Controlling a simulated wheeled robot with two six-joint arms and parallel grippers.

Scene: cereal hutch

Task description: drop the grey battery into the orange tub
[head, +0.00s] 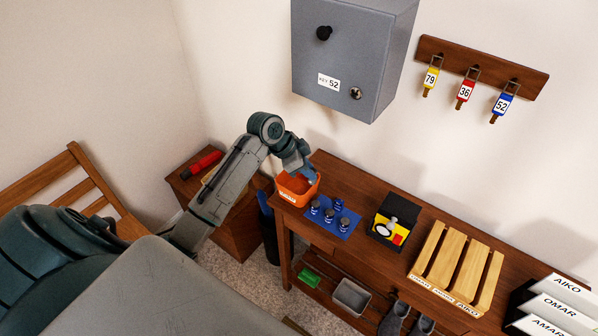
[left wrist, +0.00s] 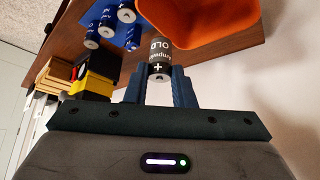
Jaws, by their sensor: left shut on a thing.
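The grey battery (left wrist: 159,52), dark with a plus sign and lettering, is between the fingertips of my left gripper (left wrist: 158,75) in the left wrist view. The gripper is shut on its near end. The orange tub (left wrist: 205,22) is just beyond and to the right of the battery there. In the head view, the tub (head: 284,190) stands at the left end of the wooden bench, and my left gripper (head: 309,176) is over its right part. The battery is hard to make out in the head view. My right gripper is not in view.
Several blue batteries (head: 329,214) stand on a blue mat (head: 345,231) right of the tub. Further right are a black-and-yellow box (head: 394,220) and a slatted wooden rack (head: 456,264). A grey key cabinet (head: 345,55) hangs above. A red torch-like object (head: 204,163) lies on the left side cabinet.

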